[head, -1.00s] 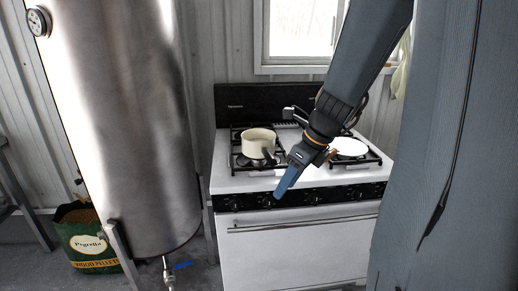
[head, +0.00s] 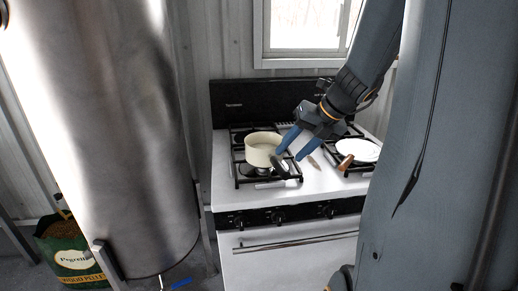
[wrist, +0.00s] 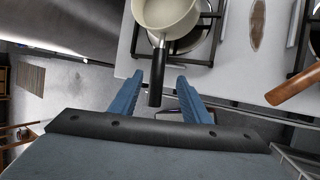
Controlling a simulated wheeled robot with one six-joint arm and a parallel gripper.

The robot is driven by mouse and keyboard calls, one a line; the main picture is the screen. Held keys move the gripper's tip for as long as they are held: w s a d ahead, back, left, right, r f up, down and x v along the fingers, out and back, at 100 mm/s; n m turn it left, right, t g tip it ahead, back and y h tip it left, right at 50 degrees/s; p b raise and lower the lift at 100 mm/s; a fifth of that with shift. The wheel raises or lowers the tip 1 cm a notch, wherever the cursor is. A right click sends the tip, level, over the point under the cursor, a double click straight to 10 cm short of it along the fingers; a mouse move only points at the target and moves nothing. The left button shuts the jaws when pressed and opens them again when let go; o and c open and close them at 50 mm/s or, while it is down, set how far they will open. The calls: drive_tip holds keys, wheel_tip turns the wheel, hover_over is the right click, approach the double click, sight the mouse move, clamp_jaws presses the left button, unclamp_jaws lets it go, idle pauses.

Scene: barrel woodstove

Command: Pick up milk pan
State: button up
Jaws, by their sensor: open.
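The milk pan (head: 262,150) is cream-coloured with a dark handle (head: 280,166), and sits upright on the left burner grate of the white stove. It also shows at the top of the wrist view (wrist: 165,14), its black handle (wrist: 156,75) pointing back toward me. My gripper (head: 291,156) is open, its two blue fingers just right of the pan near the handle. In the wrist view, the handle lies between the fingers of my gripper (wrist: 160,77). I see no contact with either finger.
A white plate or pan (head: 358,150) and a brown wooden handle (head: 345,162) are on the right burner. A spoon-like item (head: 308,160) lies between the burners. A large steel tank (head: 105,130) stands left of the stove; a pellet bag (head: 72,255) is on the floor.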

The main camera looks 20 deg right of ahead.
sight(279, 161)
drive_tip(key=x, duration=0.8)
drive_tip(key=shift+w+a+r, duration=0.1)
drive_tip(key=shift+w+a, duration=0.1)
drive_tip(key=shift+w, duration=0.15)
clamp_jaws()
drive_tip(key=shift+r, duration=0.1)
